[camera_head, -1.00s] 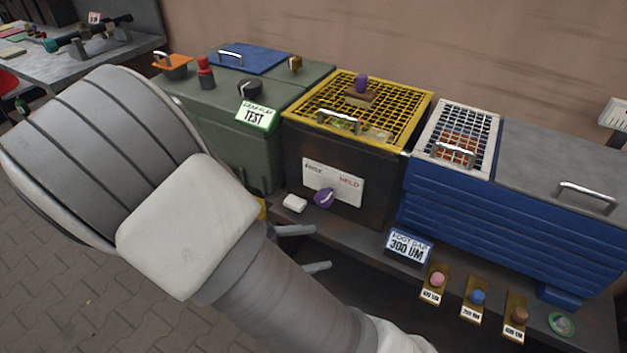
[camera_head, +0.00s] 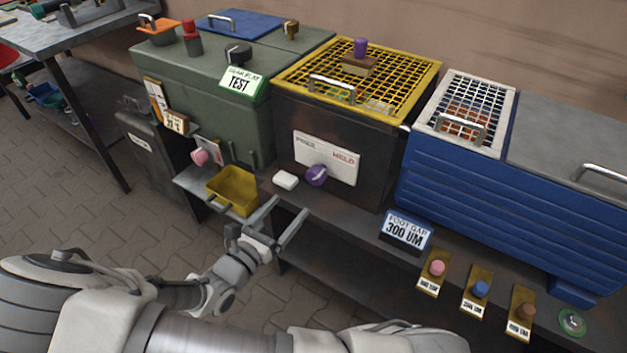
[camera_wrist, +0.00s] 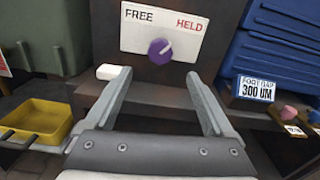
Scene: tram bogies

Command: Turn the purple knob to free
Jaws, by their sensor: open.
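The purple knob (camera_head: 316,175) sits on a white plate (camera_head: 340,158) on the front of the dark box with the yellow grid lid. In the wrist view the plate (camera_wrist: 190,22) reads FREE at left and HELD at right. There the knob (camera_wrist: 160,51) shows a pale line pointing up and right, toward HELD. My gripper (camera_head: 288,215) is open and empty, in front of and below the knob. In the wrist view its two fingers (camera_wrist: 160,85) reach toward the box, apart from the knob, which appears between and beyond the fingertips.
A white block (camera_head: 286,180) lies on the shelf just left of the knob. A yellow tray (camera_head: 232,190) is further left, by a pink knob (camera_head: 199,157). A blue ribbed box (camera_head: 500,200) and a 300 UM sign (camera_head: 406,231) stand to the right.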

